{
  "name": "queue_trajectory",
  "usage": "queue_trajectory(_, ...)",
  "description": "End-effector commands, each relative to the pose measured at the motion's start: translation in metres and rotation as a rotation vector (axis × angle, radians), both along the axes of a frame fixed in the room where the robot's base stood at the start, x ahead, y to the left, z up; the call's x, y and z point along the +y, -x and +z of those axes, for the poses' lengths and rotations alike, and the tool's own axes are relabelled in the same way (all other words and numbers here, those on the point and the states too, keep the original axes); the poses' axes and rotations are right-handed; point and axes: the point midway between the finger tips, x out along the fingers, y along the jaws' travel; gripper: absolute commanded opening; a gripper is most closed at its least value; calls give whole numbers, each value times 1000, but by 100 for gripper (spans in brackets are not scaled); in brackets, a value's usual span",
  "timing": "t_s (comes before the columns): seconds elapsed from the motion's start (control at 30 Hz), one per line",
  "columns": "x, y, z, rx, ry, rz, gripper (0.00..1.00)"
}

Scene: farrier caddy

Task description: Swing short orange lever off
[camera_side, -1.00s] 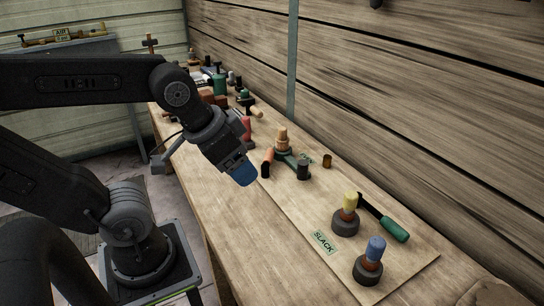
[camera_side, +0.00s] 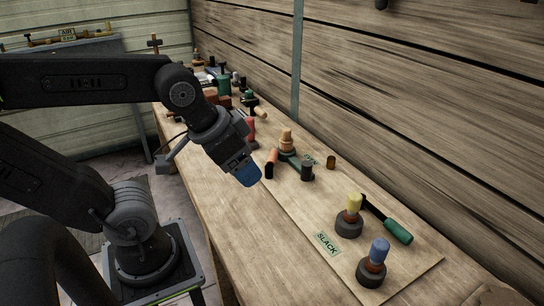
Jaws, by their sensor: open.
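A short orange lever (camera_side: 272,156) with a dark end stands out from a green fitting (camera_side: 291,158) on the bench. A tan stepped knob (camera_side: 287,141) sits on top of that fitting. A longer lever with a green grip (camera_side: 398,232) lies farther right, by a dark round base with a yellow top (camera_side: 353,203). My gripper (camera_side: 248,176), with blue fingertips, hangs above the bench just left of the orange lever in the picture. It is open and appears empty. The gap between its fingers is hard to see from this side.
A dark base with a blue top (camera_side: 379,250) stands at the board's near end, by a SLACK label (camera_side: 327,243). A black cylinder (camera_side: 307,170) and a small brown cylinder (camera_side: 331,162) stand near the fitting. Several tools crowd the far bench, including a red-handled one (camera_side: 250,128).

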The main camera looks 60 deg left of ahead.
Motion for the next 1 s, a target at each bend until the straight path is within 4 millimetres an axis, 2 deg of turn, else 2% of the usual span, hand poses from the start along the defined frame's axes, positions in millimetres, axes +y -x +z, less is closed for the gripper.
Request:
queue_trajectory(0.13,0,0,0,0,0,0,67)
queue_trajectory(0.27,3,-5,1,7,-3,21,57)
queue_trajectory(0.37,13,-22,3,29,-11,84,57)
queue_trajectory(0.43,26,-40,3,52,-20,157,57)
queue_trajectory(0.67,89,-114,-12,120,-63,446,57)
queue_trajectory(0.8,135,-155,-35,149,-91,612,57)
queue_trajectory(1.0,193,-192,-74,174,-125,795,57)
